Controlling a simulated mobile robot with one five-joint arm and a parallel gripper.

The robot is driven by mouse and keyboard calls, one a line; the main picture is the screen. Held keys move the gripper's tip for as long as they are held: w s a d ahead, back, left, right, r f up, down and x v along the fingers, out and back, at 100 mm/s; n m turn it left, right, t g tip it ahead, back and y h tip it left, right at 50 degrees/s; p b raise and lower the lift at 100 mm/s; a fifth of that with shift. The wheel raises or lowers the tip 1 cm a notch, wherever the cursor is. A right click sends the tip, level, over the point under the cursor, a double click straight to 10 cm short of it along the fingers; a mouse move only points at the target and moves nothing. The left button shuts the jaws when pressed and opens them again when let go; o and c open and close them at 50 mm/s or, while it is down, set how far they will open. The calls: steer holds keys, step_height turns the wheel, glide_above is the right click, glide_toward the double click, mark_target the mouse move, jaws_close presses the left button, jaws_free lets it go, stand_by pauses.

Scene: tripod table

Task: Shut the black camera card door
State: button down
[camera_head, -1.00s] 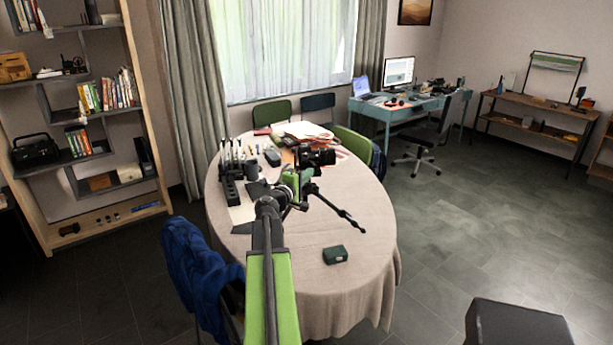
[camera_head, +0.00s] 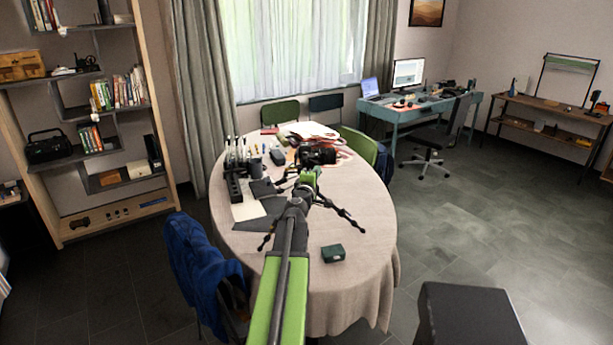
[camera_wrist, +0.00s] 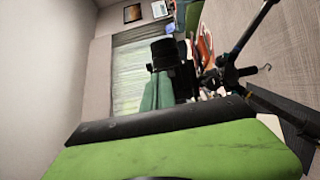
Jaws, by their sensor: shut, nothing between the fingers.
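The black camera (camera_head: 318,155) stands on a black tripod (camera_head: 343,211) on the round table. The camera also shows in the wrist view (camera_wrist: 172,58), with a tripod leg (camera_wrist: 243,40) at its right. I cannot make out the card door or how far it stands open. My green and black gripper (camera_head: 308,177) is just below and left of the camera in the head view, partly hidden behind my arm. It is shut and empty. Its green body with a dark edge fills the bottom of the wrist view. I cannot tell whether it touches the camera or tripod.
The round table (camera_head: 350,285) has a beige cloth. A small dark green box (camera_head: 333,253) lies at its front. A black rack (camera_head: 235,180), papers and small items crowd its left and back. A chair with a blue jacket (camera_head: 200,265) stands front left.

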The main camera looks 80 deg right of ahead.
steer(key=shift+s+d, duration=0.95)
steer(key=shift+d, duration=0.15)
steer(key=shift+s+d, duration=0.9)
steer(key=shift+d, duration=0.2)
